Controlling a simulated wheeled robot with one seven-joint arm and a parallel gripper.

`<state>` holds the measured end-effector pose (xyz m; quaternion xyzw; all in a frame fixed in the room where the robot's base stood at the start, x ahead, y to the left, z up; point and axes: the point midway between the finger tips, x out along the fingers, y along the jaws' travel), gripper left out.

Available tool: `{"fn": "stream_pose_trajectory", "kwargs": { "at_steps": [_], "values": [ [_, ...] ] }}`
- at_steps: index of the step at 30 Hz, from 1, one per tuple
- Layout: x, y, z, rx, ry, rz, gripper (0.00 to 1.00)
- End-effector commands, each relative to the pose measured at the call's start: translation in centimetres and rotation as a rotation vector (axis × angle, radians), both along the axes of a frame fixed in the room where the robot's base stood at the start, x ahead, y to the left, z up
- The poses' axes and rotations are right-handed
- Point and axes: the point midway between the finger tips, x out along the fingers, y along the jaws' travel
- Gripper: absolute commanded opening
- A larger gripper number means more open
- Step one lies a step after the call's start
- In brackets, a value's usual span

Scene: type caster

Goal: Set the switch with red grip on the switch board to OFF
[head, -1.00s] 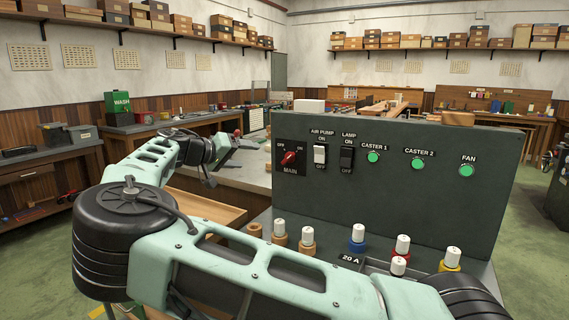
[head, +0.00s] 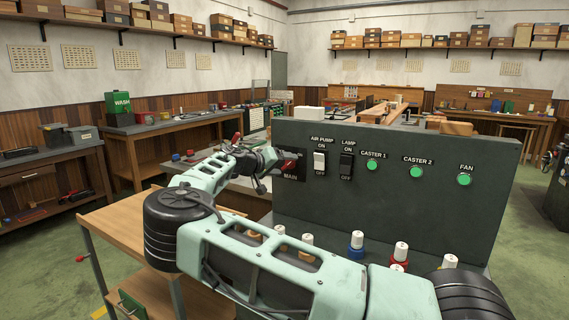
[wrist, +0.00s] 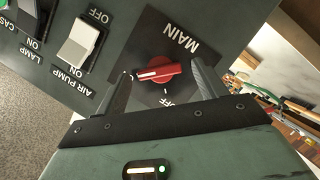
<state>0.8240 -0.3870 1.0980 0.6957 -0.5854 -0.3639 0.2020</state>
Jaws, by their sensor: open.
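The MAIN switch with its red grip (wrist: 158,71) sits on a dark plate on the switch board (head: 400,150). In the wrist view its white mark lies on the grip's left part, and the OFF label shows below it. The ON label is not readable there. In the head view the red grip (head: 288,165) is partly hidden by my arm. My gripper (wrist: 161,69) is open and empty, facing the board, with one finger on each side of the grip. I see gaps between fingers and grip; how deep the fingertips reach is unclear.
Right of MAIN are the white AIR PUMP rocker (head: 319,161), the dark LAMP rocker (head: 346,164) and green lamps (head: 372,165). Several white-topped fuses (head: 357,242) stand below the board. A wooden table (head: 125,225) is at the left.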

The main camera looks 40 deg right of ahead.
Motion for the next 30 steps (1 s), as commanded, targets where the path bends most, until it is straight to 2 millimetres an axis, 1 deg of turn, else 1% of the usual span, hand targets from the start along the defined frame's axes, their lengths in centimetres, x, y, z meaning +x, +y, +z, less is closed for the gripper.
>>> {"fn": "stream_pose_trajectory", "kwargs": {
  "at_steps": [1, 4, 13, 14, 15, 18, 26, 30],
  "values": [
    [0.02, -0.50, -0.04, -0.001, 0.000, -0.001, 0.71],
    [0.06, -0.94, -0.24, 0.001, 0.000, 0.001, 0.71],
    [0.08, -1.09, -0.36, 0.001, 0.000, 0.001, 0.71],
    [0.08, -1.09, -0.36, 0.001, 0.000, 0.001, 0.63],
    [0.08, -1.09, -0.36, 0.001, 0.000, 0.001, 0.51],
    [0.08, -1.08, -0.36, 0.001, 0.000, 0.001, 0.26],
    [0.11, -1.06, -0.39, -0.004, 0.013, 0.002, 0.26],
    [0.14, -1.05, -0.48, -0.017, 0.053, 0.002, 0.26]
  ]
}}
